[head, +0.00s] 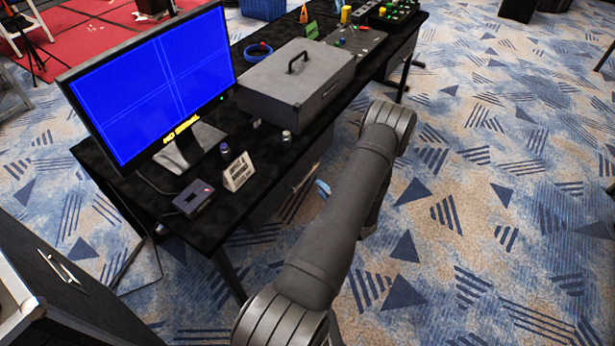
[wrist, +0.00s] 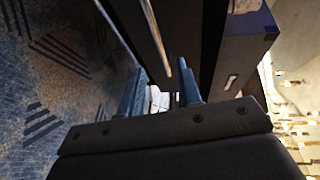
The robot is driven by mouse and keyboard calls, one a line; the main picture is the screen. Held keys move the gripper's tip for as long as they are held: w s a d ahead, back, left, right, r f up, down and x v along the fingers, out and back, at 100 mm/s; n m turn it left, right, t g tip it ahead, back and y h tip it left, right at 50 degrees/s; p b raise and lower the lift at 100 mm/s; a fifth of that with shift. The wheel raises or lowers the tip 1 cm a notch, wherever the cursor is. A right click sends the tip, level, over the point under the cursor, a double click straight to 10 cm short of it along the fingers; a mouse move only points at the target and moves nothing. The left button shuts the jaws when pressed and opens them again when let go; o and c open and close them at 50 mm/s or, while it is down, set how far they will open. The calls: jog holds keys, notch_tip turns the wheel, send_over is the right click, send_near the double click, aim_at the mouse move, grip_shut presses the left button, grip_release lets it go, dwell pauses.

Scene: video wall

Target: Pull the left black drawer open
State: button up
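A black drawer unit stands under the long black desk in the head view, its dark front (head: 283,192) partly hidden behind my arm. A thin silver handle shows on it. My gripper is mostly hidden by my arm there; a blue fingertip (head: 322,187) shows close to the drawer front. In the wrist view, the two blue-grey fingers of my gripper (wrist: 160,68) are apart. A dark drawer front (wrist: 182,25) with a long silver handle bar (wrist: 157,38) lies ahead. The bar's lower end appears between the fingertips; I cannot tell whether they touch it.
The black desk (head: 215,225) carries a blue-screened monitor (head: 150,85), a grey case (head: 297,80), a small sign (head: 238,172) and a small box (head: 194,198). A black cabinet (head: 60,265) stands at lower left. The patterned carpet (head: 480,200) right of my arm is clear.

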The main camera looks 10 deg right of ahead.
aim_at(308, 175)
jog(key=x, duration=0.9)
jog(key=shift+w+a, duration=0.15)
jog(key=shift+w, duration=0.15)
jog(key=shift+c, duration=0.4)
grip_shut()
